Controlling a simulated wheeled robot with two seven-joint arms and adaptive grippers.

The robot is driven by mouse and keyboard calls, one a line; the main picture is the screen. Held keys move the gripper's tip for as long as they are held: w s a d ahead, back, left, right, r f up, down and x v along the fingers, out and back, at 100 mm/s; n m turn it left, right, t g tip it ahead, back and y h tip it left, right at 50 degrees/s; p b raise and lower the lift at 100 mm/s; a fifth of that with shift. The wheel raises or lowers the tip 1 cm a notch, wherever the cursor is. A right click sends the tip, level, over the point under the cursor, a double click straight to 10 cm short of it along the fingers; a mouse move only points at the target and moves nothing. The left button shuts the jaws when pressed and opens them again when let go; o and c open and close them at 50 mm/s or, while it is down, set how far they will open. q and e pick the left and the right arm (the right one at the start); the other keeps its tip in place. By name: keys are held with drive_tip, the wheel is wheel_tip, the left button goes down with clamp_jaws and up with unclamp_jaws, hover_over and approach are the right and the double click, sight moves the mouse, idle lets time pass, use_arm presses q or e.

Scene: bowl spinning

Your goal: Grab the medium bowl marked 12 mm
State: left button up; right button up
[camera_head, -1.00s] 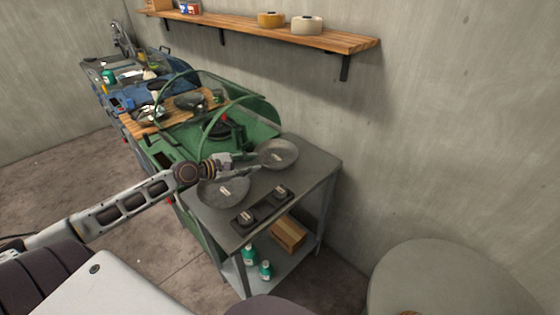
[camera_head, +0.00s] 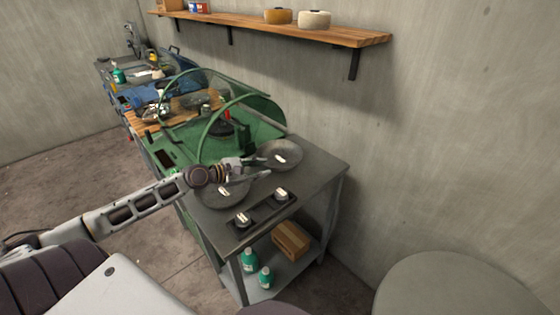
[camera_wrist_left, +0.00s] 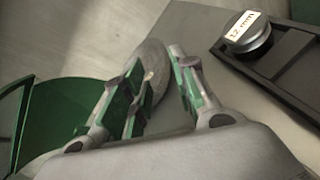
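Two shallow grey bowls with pale labels stand on the grey table: a far one (camera_head: 285,151) and a near one (camera_head: 236,193). Their labels are too small to read. My left gripper (camera_head: 266,167) is open, at the near-left edge of the far bowl and partly above the near one. In the wrist view a grey bowl's rim (camera_wrist_left: 152,66) shows edge-on between and behind the spread fingers (camera_wrist_left: 156,58); I cannot tell if they touch it. A dark round piece labelled "12 mm" (camera_wrist_left: 248,38) sits on a black tray (camera_wrist_left: 285,65) to the right. My right gripper is not in view.
A green machine with a curved hood (camera_head: 262,108) stands right behind the bowls. Two small labelled dark pieces sit on the black tray (camera_head: 262,211) at the table's front. A wall shelf (camera_head: 340,37) hangs above.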

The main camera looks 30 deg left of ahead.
use_arm(q)
drive_tip(key=shift+w+d, duration=0.1)
drive_tip(key=shift+w, duration=0.1)
drive_tip(key=shift+x, duration=3.8)
drive_tip(key=shift+w+d+f, duration=0.2)
drive_tip(key=shift+w, duration=0.1)
drive_tip(key=shift+f+b+x, duration=0.15)
drive_tip(key=shift+b+x, duration=0.05)
drive_tip(key=shift+x, duration=1.05)
drive_tip(key=shift+f+b+x, duration=0.15)
drive_tip(key=shift+b+x, duration=0.05)
drive_tip(key=shift+x, duration=1.05)
drive_tip(key=shift+c, duration=0.4)
clamp_jaws()
